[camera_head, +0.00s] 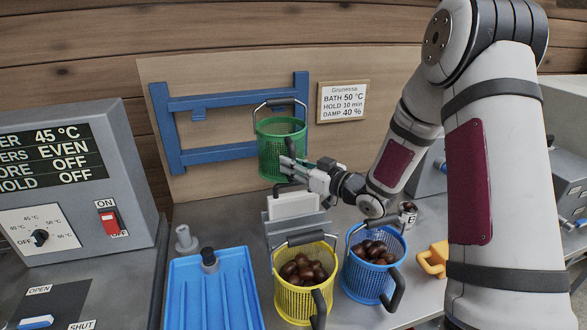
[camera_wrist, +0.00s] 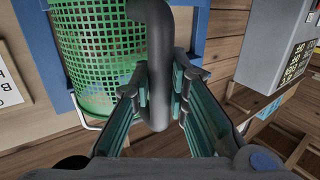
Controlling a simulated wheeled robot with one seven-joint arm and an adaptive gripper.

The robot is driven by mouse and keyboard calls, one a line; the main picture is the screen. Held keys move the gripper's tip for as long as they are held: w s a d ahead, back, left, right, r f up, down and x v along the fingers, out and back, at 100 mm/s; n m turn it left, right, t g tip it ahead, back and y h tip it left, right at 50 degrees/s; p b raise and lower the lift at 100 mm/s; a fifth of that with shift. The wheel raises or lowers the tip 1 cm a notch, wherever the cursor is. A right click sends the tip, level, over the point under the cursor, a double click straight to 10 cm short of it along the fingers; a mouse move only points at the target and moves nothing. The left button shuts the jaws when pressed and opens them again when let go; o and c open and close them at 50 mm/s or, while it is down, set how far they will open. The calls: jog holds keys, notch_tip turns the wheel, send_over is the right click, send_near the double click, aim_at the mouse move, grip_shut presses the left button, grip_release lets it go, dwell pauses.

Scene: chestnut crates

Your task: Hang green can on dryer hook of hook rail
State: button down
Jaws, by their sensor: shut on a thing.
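The green can (camera_head: 281,152) is a mesh basket with a raised wire bail, upright in front of the right part of the blue hook rail (camera_head: 215,102). My gripper (camera_head: 297,168) is shut on the can's dark side handle, at the can's lower right. In the wrist view the curved dark handle (camera_wrist: 152,35) passes between my fingertips (camera_wrist: 160,95), with the green can (camera_wrist: 95,50) to its left. The bail top lies near the rail's upper bar.
A yellow basket (camera_head: 277,288) and a blue basket (camera_head: 348,278) with chestnuts stand on the bench below. A blue tray (camera_head: 215,295) is at the front. A control box (camera_head: 75,180) stands left, and a sign (camera_head: 343,101) hangs right of the rail.

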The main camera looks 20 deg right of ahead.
jog(key=shift+w+b, duration=0.95)
jog(key=shift+w, duration=0.9)
jog(key=shift+w+f+b, duration=0.3)
jog(key=shift+w+f, duration=0.2)
jog(key=shift+w, duration=0.05)
jog(key=c, duration=1.5)
grip_release()
jog(key=shift+o, duration=0.2)
jog(key=shift+f, duration=0.25)
jog(key=v, duration=1.2)
